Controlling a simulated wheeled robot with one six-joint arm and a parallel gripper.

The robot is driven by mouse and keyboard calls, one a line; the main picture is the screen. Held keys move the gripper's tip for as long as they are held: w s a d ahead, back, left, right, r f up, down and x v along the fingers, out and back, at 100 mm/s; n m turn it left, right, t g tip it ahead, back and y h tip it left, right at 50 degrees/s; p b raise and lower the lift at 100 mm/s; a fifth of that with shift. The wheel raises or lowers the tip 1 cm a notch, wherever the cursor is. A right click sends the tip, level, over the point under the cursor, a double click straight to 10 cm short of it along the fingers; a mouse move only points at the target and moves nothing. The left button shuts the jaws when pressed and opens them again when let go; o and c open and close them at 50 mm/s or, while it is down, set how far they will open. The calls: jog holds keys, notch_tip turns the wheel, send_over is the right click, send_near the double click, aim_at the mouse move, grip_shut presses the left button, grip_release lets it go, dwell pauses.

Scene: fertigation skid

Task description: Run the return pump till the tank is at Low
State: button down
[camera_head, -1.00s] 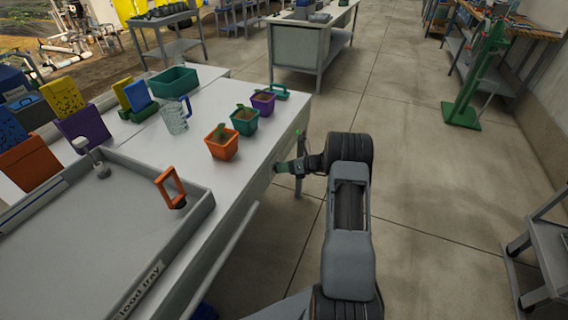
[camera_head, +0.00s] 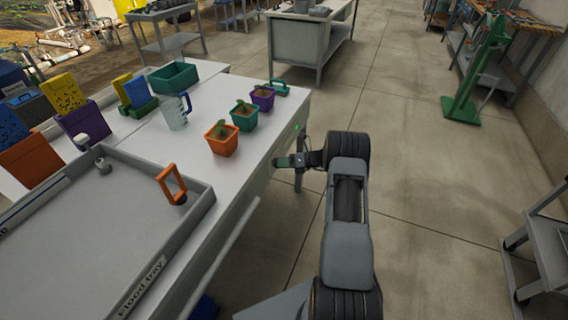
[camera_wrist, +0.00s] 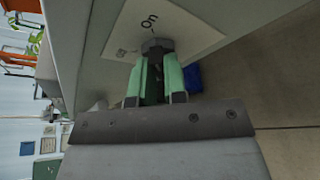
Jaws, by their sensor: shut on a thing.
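My gripper (camera_head: 290,161) is at the right-hand side of the white bench, below its top edge. In the wrist view my gripper (camera_wrist: 159,88) has its pale green fingers shut on a dark switch knob (camera_wrist: 157,46). The knob stands on a white label plate (camera_wrist: 185,27) marked "On"; a second mark to its left is too small to read. The grey flood tray (camera_head: 125,285) lies on the bench at left, with its name on the front wall. An orange handle (camera_head: 172,184) stands at its right end. I cannot make out a tank level mark.
Plant pots, one orange (camera_head: 222,140), stand near the bench's right edge beside a clear jug (camera_head: 174,112). A grey cart (camera_head: 540,245) stands at far right and a green stand (camera_head: 462,108) behind it. The floor between is clear.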

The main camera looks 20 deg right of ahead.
jog(key=c, duration=1.2)
grip_release()
jog(key=shift+a, duration=0.2)
jog(key=shift+o, duration=0.2)
jog(key=shift+w, duration=0.1)
jog(key=shift+d, duration=0.1)
jog(key=v, duration=1.3)
jog(key=shift+d, duration=0.35)
jog(key=shift+r, duration=0.1)
